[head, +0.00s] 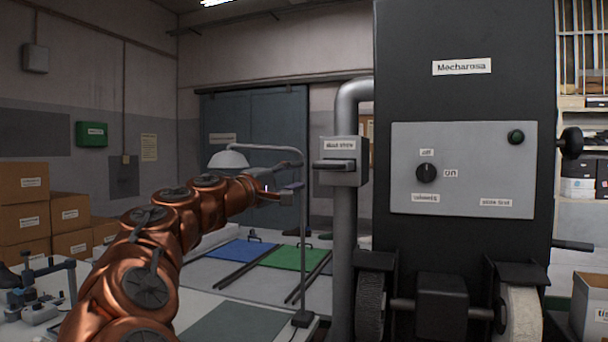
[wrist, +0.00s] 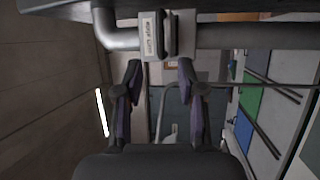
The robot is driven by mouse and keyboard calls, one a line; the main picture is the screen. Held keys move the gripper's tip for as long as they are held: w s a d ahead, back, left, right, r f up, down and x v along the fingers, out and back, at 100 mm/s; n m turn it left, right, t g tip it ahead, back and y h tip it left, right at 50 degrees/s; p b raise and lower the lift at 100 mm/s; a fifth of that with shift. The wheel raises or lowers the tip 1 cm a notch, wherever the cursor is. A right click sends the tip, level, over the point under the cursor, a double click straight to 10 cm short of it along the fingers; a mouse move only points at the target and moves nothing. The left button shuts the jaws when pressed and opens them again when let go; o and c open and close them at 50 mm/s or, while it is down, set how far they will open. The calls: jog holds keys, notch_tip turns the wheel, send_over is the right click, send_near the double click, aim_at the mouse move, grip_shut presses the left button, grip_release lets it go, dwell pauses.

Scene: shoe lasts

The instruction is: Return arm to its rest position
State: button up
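My copper-coloured arm (head: 150,240) reaches from the lower left up toward the middle in the head view. Its gripper end (head: 291,193) is small there, left of the grey box with a slide handle on the pipe. In the wrist view my gripper (wrist: 160,68) is open, its two dark fingers spread with nothing between them. The labelled grey box (wrist: 165,35) shows beyond the fingertips, apart from them as far as I can tell. In the head view this box (head: 342,160) sits on the grey vertical pipe (head: 344,250), its handle sticking out.
The tall black machine (head: 466,110) fills the right, with a knob (head: 426,172) and grinding wheels below. A lamp (head: 229,159) on a thin stand is close by the arm. Blue (head: 242,249) and green (head: 293,257) mats lie on the table behind. Boxes (head: 22,225) are stacked at left.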

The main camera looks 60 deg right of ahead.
jog(key=shift+w+a+f, duration=0.1)
jog(key=shift+a, duration=0.25)
dwell(0.4)
jog(key=s+a+f+t+y, duration=0.15)
jog(key=a+f+y, duration=0.25)
jog(key=a+f, duration=0.5)
jog(key=s+a+f+t+y, duration=0.1)
jog(key=s+a+f+y, duration=0.3)
jog(key=f, duration=0.9)
jog(key=s+a+f+t+y, duration=0.15)
jog(key=a+f+y, duration=0.25)
jog(key=a+f, duration=0.5)
jog(key=s+a+f+n+y, duration=0.1)
jog(key=s+a+f+y, duration=0.2)
jog(key=s+a+f, duration=0.2)
jog(key=s+a+f+n+g+y, duration=0.1)
jog(key=s+a+f+y, duration=0.3)
jog(key=a+f, duration=0.7)
jog(key=s+a+n, duration=0.1)
jog(key=a, duration=0.5)
jog(key=shift+s+a+g, duration=0.15)
jog(key=shift+s+g, duration=0.15)
jog(key=shift+s, duration=0.1)
